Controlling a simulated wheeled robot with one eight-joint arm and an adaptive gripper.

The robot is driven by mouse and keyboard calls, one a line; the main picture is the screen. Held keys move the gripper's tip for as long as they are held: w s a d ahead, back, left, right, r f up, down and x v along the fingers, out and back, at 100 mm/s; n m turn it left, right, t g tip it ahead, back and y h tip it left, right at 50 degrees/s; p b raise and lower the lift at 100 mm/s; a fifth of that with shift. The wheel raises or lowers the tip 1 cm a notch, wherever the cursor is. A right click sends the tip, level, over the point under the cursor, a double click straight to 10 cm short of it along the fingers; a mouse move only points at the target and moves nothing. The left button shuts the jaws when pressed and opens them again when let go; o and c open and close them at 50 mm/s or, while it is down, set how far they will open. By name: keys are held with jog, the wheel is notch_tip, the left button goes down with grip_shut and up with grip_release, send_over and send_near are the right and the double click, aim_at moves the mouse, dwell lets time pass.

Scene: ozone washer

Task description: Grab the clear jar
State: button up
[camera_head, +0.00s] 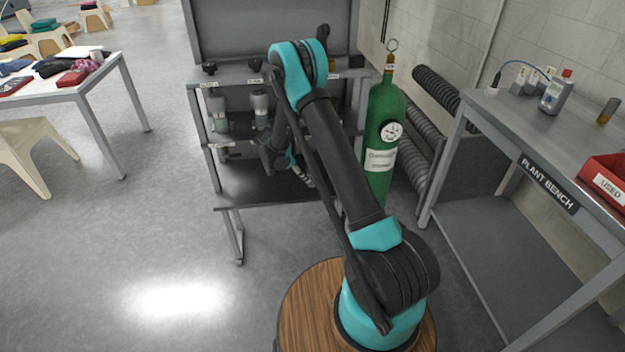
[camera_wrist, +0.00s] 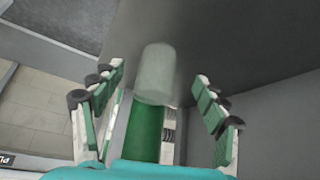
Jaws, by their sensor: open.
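A pale, translucent jar (camera_wrist: 157,72) shows in the wrist view, against a dark grey surface. It lies between the two fingers of my gripper (camera_wrist: 160,76) in the picture. The fingers are spread wide, with a visible gap on each side of the jar, and nothing is held. In the head view, two pale canisters with clear lower parts, a left one (camera_head: 217,109) and a right one (camera_head: 260,104), are under the top of the grey rack. I cannot tell for sure which is the jar in the wrist view. My arm hides part of the rack.
A green gas cylinder (camera_head: 386,125) stands right of the grey rack (camera_head: 228,193). It seems to be the green shape (camera_wrist: 147,132) behind the jar. The plant bench (camera_head: 510,118) is at right, with a red bin (camera_head: 607,178).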

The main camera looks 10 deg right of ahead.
aim_at(313, 175)
jog(key=d, duration=0.1)
jog(key=w+d, duration=0.1)
jog(key=d, duration=0.1)
jog(key=shift+w, duration=0.15)
jog(key=x, duration=0.5)
jog(key=c, duration=1.4)
jog(key=shift+o, duration=0.2)
